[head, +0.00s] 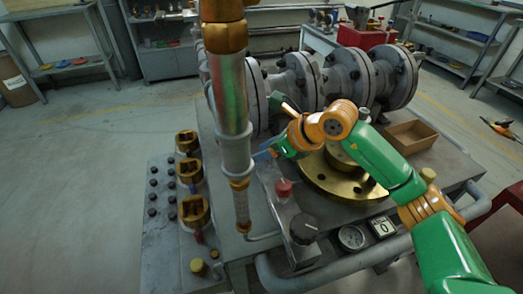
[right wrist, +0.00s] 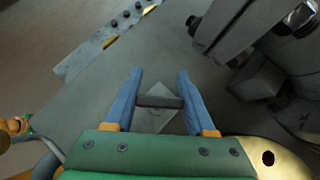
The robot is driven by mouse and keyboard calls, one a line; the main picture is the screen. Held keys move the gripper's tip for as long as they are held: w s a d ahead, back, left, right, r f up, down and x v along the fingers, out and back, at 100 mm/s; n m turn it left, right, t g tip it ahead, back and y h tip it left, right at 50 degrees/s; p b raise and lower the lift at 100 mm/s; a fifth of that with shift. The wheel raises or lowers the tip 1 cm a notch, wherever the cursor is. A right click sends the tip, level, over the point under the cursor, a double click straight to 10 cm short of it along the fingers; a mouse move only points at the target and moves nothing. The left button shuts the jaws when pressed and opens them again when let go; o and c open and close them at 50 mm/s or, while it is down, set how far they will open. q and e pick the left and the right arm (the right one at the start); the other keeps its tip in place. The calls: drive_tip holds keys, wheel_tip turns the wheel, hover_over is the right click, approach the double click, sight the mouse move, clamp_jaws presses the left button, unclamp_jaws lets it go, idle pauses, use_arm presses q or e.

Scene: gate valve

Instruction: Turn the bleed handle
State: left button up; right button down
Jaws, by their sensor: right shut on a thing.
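My right gripper (head: 265,154) reaches in from the right in the head view, its blue fingers beside the upright silver column (head: 233,105) of the valve. In the right wrist view the two blue fingers (right wrist: 160,102) are on either side of a short dark bar, which looks like the bleed handle (right wrist: 159,101). The gripper is shut on this bar. A pale squarish plate (right wrist: 155,121) shows behind and below the bar. In the head view the handle is hidden or too small to make out. My left gripper is in neither view.
A red knob (head: 284,187), a black knob (head: 304,228) and a round gauge (head: 351,238) sit near the bench front. A brass flange (head: 320,180) lies under my right arm. Grey flanged pipes (head: 345,80) stand behind. A wooden tray (head: 411,137) is at right.

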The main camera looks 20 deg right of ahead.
drive_tip(key=shift+n, duration=0.3)
drive_tip(key=n+g, duration=0.1)
drive_tip(key=n+g+y, duration=0.1)
drive_tip(key=n, duration=0.1)
drive_tip(key=n+g+y, duration=0.1)
drive_tip(key=shift+s+a+p, duration=0.3)
drive_tip(key=shift+s+p, duration=0.05)
drive_tip(key=shift+p, duration=0.05)
drive_tip(key=shift+s+n+g+y, duration=0.25)
drive_tip(key=shift+n+g, duration=0.5)
drive_tip(key=shift+n, duration=0.3)
drive_tip(key=shift+s+n+g+y, duration=0.1)
drive_tip(key=shift+n+g+y, duration=0.15)
drive_tip(key=shift+n+g, duration=0.65)
drive_tip(key=shift+n, duration=0.35)
drive_tip(key=shift+c, duration=1.2)
unclamp_jaws()
drive_tip(key=v, duration=0.7)
drive_tip(key=shift+p, duration=0.4)
